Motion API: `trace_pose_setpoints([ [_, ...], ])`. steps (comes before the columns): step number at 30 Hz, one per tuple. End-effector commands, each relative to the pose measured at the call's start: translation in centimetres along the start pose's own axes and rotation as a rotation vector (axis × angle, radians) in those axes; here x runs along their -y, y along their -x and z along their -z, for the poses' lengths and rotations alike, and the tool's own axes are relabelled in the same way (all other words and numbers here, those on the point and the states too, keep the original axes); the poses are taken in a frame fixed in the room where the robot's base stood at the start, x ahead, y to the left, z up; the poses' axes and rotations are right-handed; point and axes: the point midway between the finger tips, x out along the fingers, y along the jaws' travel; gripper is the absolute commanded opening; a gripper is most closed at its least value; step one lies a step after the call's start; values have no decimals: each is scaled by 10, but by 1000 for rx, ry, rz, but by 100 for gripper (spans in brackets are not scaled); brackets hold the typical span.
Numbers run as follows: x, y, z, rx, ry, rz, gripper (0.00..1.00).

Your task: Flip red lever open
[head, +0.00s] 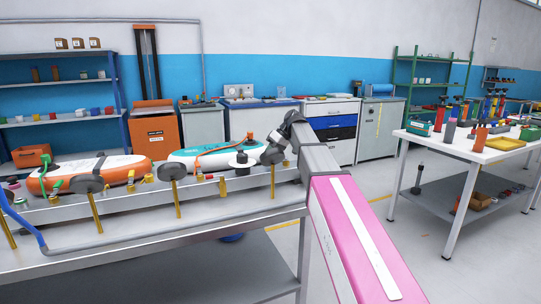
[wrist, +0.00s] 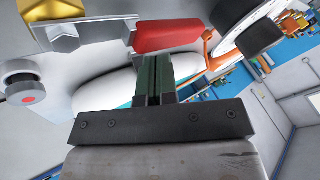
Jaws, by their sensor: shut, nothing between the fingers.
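The red lever (wrist: 167,34) lies across the upper middle of the wrist view, just beyond my fingertips. A small grey-metal bracket (wrist: 75,32) is to its left. My gripper (wrist: 154,62) is shut and empty, its dark green fingers together and their tips close below the lever; I cannot tell if they touch it. In the head view my gripper (head: 281,135) is at the far right of the bench, beside the teal and white inflatable board (head: 205,158). I cannot pick out the lever clearly in the head view.
A grey knob with a red centre (wrist: 22,95), an orange hose (wrist: 208,52) and a black cylinder (wrist: 250,32) surround the lever. An orange and white board (head: 95,176) lies left on the metal bench (head: 150,240). A white tool table (head: 478,150) stands right, with open floor between.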

Motion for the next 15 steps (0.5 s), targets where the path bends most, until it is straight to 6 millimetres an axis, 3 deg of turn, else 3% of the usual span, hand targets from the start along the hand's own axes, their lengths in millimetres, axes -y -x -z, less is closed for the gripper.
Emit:
trace_pose_setpoints([
  [6, -16, -8, 33, 0, 0, 0, 0],
  [15, -28, 43, 69, -2, -2, -2, 0],
])
